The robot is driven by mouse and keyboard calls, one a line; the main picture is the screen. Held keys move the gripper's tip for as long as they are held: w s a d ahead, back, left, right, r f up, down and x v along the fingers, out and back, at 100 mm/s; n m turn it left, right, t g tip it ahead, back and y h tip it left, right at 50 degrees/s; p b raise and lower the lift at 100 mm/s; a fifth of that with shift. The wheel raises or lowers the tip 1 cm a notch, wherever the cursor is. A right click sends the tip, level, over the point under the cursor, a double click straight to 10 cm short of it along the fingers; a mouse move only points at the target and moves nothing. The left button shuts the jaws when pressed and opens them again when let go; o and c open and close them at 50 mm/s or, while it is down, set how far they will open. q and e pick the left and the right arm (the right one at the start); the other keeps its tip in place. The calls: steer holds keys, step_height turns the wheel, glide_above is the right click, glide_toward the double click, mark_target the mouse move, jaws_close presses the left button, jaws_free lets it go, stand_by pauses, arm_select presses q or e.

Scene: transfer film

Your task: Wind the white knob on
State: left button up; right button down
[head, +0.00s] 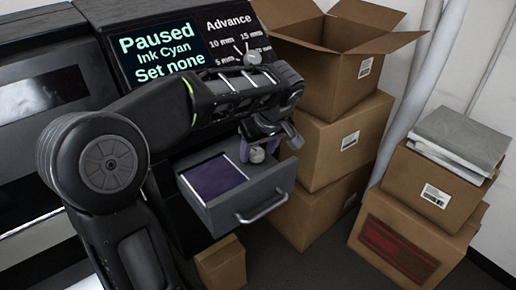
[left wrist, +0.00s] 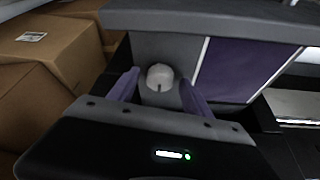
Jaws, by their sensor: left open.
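A small round white knob (left wrist: 160,77) with a dark mark stands in the grey open drawer (head: 235,211), beside a purple sheet with a white edge (head: 213,178). In the head view this knob (head: 257,155) shows below my left gripper. My left gripper (head: 259,150) is open, with its purple fingers on either side of the knob; I cannot tell whether they touch it. Another pale knob (head: 253,58) is on the panel by the Advance scale, just above my left arm. The screen (head: 159,52) reads "Paused, Ink Cyan, Set none". My right gripper is not in view.
The drawer's handle (head: 263,208) sticks out at its front. Stacked cardboard boxes (head: 337,145) stand close to the right of the drawer. More boxes (head: 432,188) stand farther right, with grey packs on top. Some floor is clear between them.

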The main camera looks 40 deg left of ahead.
arm_select(q)
steer(key=shift+a+f, duration=0.1)
steer(key=shift+f, duration=0.1)
steer(key=shift+c, duration=0.4)
jaws_close()
